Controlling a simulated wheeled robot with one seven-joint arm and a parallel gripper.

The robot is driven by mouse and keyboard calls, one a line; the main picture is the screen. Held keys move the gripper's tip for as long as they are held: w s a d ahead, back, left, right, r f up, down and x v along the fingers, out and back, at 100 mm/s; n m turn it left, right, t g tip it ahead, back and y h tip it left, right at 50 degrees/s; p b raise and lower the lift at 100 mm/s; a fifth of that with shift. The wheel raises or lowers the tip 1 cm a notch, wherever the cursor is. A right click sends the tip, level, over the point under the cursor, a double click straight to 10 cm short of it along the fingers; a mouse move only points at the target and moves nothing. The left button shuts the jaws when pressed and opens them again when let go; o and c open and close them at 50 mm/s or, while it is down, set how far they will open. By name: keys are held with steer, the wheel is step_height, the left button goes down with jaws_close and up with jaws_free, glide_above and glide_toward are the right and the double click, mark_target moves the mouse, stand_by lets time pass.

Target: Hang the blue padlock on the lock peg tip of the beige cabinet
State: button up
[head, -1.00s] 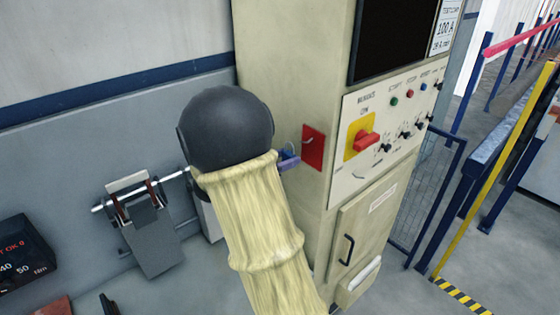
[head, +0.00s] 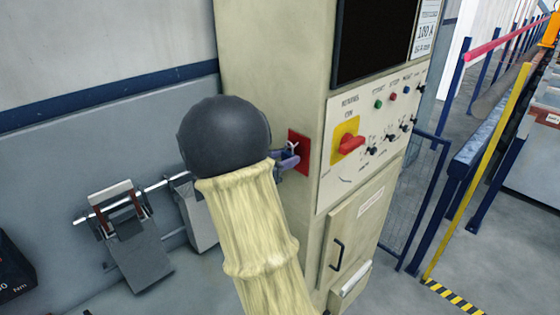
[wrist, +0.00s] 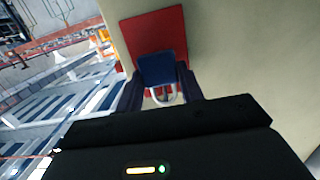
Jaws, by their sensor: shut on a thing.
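The beige cabinet (head: 270,100) stands in the middle of the head view. A red plate (head: 303,150) is fixed on its left side face; a small pale hook-like piece shows in front of it, and I cannot tell whether it is the peg or the shackle. My gripper (head: 284,166) is just left of the plate, mostly hidden behind my dark wrist. The padlock overlaps the red plate (wrist: 163,30). Contact with the peg cannot be made out.
A red rotary switch (head: 350,145) on yellow and several small knobs are on the cabinet's front panel. Grey clamp-like holders (head: 125,215) sit on a rail at left. A yellow rail (head: 470,175) and blue fence stand at right.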

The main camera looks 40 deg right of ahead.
steer(key=shift+w+d+f, duration=0.1)
steer(key=shift+d+f, duration=0.05)
steer(key=shift+d, duration=0.25)
steer(key=shift+d+f, duration=0.5)
steer(key=shift+d, duration=0.05)
steer(key=o, duration=1.1)
steer(key=shift+a+b, duration=0.15)
steer(key=shift+b, duration=0.15)
